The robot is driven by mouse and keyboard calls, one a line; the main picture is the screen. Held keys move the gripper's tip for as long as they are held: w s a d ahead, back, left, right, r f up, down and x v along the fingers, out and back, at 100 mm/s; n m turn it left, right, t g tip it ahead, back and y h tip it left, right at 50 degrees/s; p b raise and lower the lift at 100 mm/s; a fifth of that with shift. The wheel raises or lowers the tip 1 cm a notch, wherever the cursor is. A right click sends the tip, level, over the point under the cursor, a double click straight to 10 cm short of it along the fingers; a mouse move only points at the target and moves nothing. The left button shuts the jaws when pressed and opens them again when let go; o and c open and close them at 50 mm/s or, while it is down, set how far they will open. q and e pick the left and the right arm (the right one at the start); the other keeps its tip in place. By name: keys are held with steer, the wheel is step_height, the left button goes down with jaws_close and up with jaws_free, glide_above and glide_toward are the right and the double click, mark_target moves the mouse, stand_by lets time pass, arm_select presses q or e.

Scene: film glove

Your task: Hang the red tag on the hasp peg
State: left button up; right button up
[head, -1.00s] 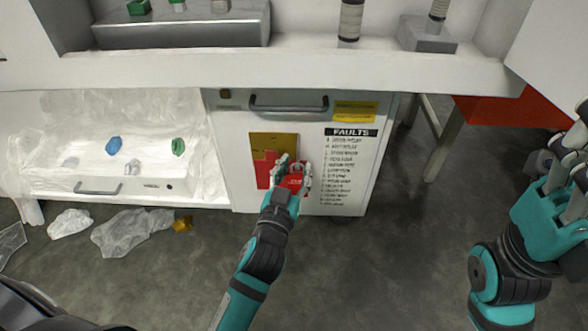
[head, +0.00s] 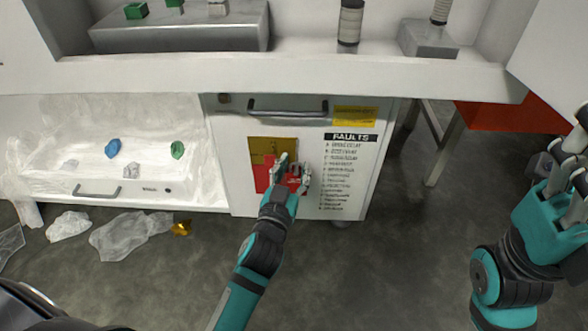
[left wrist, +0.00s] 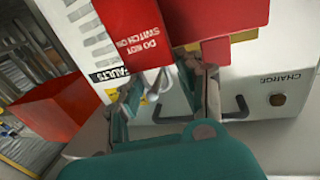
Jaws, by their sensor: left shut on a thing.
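My left gripper (head: 290,178) is shut on the red tag (head: 293,184), close to the front of the white cabinet. In the left wrist view the tag (left wrist: 130,25) shows white "DO NOT SWITCH ON" lettering, and its lower end is at my left fingertips (left wrist: 160,88). A brass-coloured plate (head: 272,146) with a red area (head: 261,177) is on the cabinet, just behind and left of the held tag. I cannot make out the hasp peg; the gripper and tag cover that part. My right gripper (head: 568,180) is at the right edge, away from the cabinet, fingers apart and empty.
The cabinet has a dark handle (head: 288,107), a yellow label (head: 354,115) and a FAULTS list (head: 347,165). A white counter edge (head: 300,72) overhangs it. A plastic-draped drawer (head: 135,188) is at left. Crumpled plastic (head: 130,232) lies on the floor. A red box (head: 490,115) stands at right.

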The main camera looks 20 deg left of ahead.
stand_by(0.3)
arm_select(q)
steer(key=o, duration=1.1)
steer(key=shift+o, duration=0.2)
